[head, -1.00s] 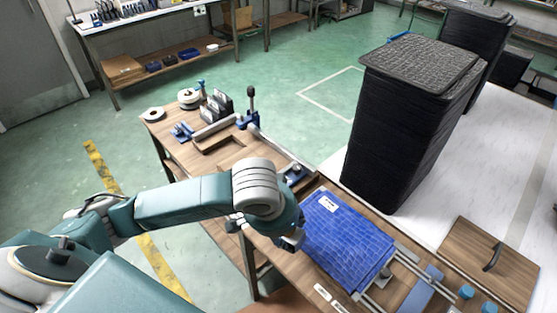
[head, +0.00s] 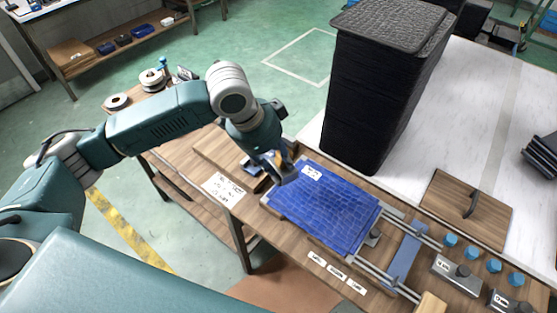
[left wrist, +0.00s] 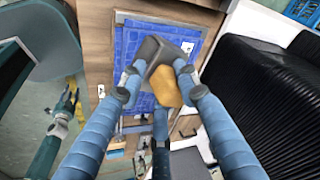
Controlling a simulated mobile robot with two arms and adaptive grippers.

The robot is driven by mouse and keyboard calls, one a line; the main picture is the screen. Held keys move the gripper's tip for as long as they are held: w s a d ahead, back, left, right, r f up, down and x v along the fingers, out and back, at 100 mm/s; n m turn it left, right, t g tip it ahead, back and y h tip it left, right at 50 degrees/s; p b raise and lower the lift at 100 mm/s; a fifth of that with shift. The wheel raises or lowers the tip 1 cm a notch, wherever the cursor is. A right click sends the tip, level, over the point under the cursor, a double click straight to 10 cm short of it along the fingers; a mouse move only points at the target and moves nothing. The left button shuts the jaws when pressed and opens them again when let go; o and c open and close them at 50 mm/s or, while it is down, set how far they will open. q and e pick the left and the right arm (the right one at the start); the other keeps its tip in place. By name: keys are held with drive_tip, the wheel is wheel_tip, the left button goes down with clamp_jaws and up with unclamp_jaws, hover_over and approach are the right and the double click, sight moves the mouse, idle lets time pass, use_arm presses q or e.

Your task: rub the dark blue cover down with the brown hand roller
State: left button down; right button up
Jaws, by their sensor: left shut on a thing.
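The dark blue cover (head: 335,212) lies flat on the wooden bench, with a grid of creases and a white label at its far left corner. My left gripper (head: 275,163) is at that corner, seen from the side. In the left wrist view the gripper (left wrist: 160,72) is shut on the brown hand roller (left wrist: 167,88), a rounded orange-brown piece beside a dark grey part. The roller is over the cover (left wrist: 130,42), which shows behind it. I cannot tell whether it touches the cover. My right gripper is not in view.
A tall black stack (head: 375,95) stands on the white surface behind the cover. Metal rails (head: 388,275) and a blue strip (head: 408,250) are at right, beside a wooden board with a handle (head: 462,212). White labels (head: 336,273) lie along the front edge.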

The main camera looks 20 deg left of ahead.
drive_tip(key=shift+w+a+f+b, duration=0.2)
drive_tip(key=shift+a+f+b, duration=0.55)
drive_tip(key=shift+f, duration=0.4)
